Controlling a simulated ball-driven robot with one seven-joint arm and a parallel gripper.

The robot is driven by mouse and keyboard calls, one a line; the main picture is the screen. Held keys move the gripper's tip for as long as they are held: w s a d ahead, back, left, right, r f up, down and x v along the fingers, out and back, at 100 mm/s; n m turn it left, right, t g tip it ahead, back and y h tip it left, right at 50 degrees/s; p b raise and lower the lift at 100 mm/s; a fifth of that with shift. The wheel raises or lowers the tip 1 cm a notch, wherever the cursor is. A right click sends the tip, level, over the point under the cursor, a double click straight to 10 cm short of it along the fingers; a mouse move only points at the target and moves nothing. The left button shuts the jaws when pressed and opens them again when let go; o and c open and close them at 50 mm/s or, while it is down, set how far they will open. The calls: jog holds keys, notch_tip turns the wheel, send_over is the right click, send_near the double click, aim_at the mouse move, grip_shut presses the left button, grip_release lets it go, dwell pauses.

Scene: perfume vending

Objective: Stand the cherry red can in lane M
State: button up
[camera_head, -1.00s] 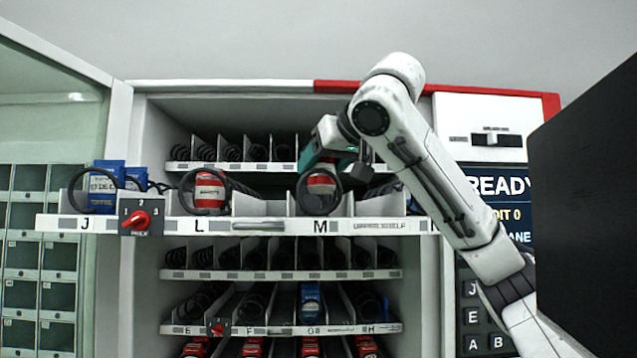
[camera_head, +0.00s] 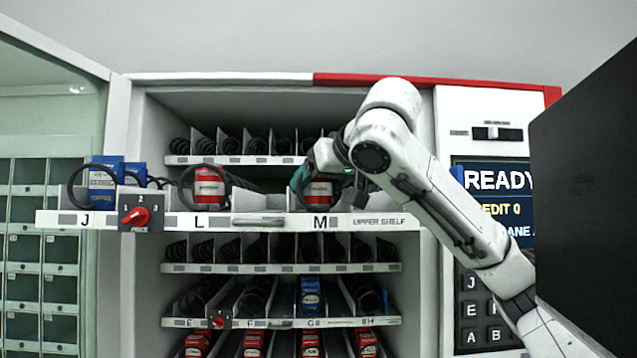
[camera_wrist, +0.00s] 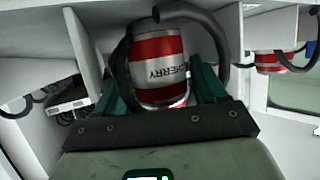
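The cherry red can (camera_wrist: 160,62), red and silver with CHERRY on its label, is upright in lane M, behind that lane's black coil (camera_wrist: 220,45). In the head view the can (camera_head: 319,193) shows above the M label (camera_head: 319,222). My gripper (camera_wrist: 162,85) has its teal fingers close along both sides of the can and appears shut on it; the coil partly hides the contact. The can's base is hidden by the shelf front.
Another red can (camera_head: 209,187) stands in lane L and blue cans (camera_head: 106,172) in lane J. A red dial (camera_head: 136,217) sits on the shelf front (camera_head: 385,222). Thin white dividers flank lane M. An open glass door (camera_head: 50,110) is at left, a black panel (camera_head: 585,200) at right.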

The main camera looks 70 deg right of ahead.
jog(key=shift+r, duration=0.2)
jog(key=shift+s+a, duration=0.25)
jog(key=shift+s, duration=0.05)
jog(key=b+v, duration=0.3)
jog(key=v, duration=0.8)
jog(key=shift+r, duration=0.1)
